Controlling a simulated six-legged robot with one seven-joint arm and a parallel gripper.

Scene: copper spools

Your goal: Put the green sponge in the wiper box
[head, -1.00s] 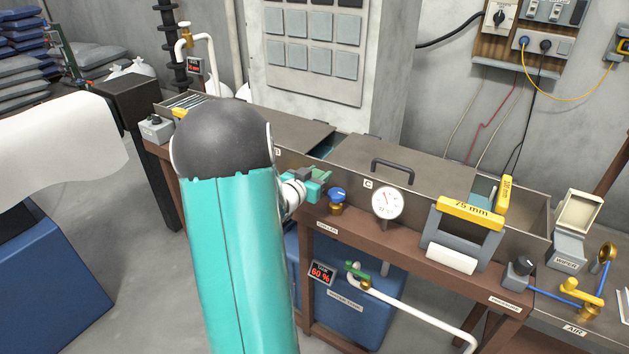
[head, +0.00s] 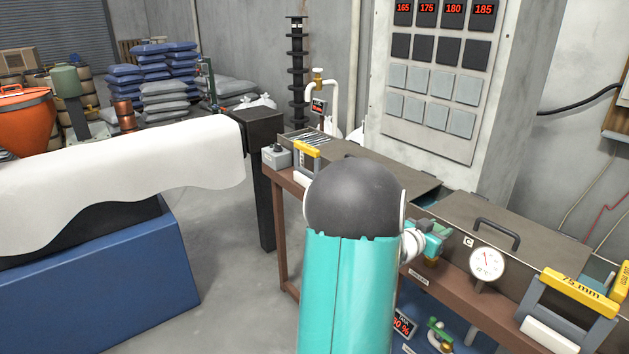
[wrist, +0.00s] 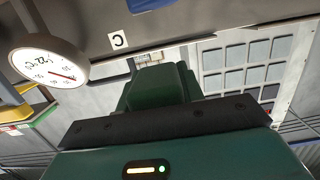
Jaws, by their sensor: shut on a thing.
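In the wrist view the sponge (wrist: 160,88) is a dark green block ahead of the dark bar of my gripper. The jaw tips are hard to make out. The wiper box is in neither view now; it showed at the far right in the earlier head view.
The tank's handled lid (head: 495,235), the gauge (head: 487,263) and a yellow 75 mm frame (head: 578,292) lie to the right of my gripper. A white-draped blue block (head: 100,270) stands left. Grey floor (head: 235,285) is clear between.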

